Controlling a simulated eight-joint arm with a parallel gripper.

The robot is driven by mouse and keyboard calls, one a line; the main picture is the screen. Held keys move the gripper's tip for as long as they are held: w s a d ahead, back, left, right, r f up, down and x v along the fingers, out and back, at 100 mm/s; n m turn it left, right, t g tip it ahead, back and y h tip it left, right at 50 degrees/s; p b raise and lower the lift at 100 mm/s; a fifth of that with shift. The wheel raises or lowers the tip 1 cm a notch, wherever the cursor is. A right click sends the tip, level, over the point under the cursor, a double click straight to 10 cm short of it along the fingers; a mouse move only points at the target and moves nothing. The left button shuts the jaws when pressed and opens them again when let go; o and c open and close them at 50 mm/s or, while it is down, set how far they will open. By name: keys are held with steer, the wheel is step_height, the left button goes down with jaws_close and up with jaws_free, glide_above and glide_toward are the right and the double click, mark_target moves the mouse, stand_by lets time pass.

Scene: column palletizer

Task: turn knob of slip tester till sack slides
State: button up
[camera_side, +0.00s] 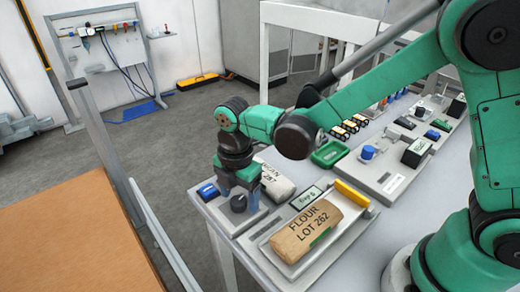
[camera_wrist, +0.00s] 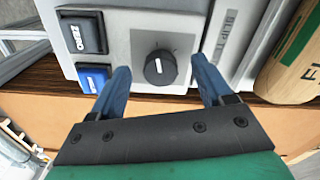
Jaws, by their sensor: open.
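The slip tester's knob (camera_wrist: 160,67) is round and black with a white pointer mark aimed roughly up in the wrist view. It sits on the light grey panel of the tester (camera_wrist: 120,18). My gripper (camera_wrist: 159,64) is open, its blue fingers on either side of the knob with a visible gap at each side. In the side view my gripper (camera_side: 240,192) points down at the tester at the table's corner. The brown sack (camera_side: 305,230), marked FLOUR LOT 262, lies on the tester's pale tray; its edge shows in the wrist view (camera_wrist: 298,62).
Black ZERO (camera_wrist: 82,33) and blue (camera_wrist: 94,77) buttons sit left of the knob. A white sack (camera_side: 277,183) lies behind the tester, near a green tray (camera_side: 329,153). A yellow bar (camera_side: 351,192) is at the tray's far end. Other devices fill the table behind.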

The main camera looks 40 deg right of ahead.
steer(key=shift+f, duration=0.3)
jaws_close()
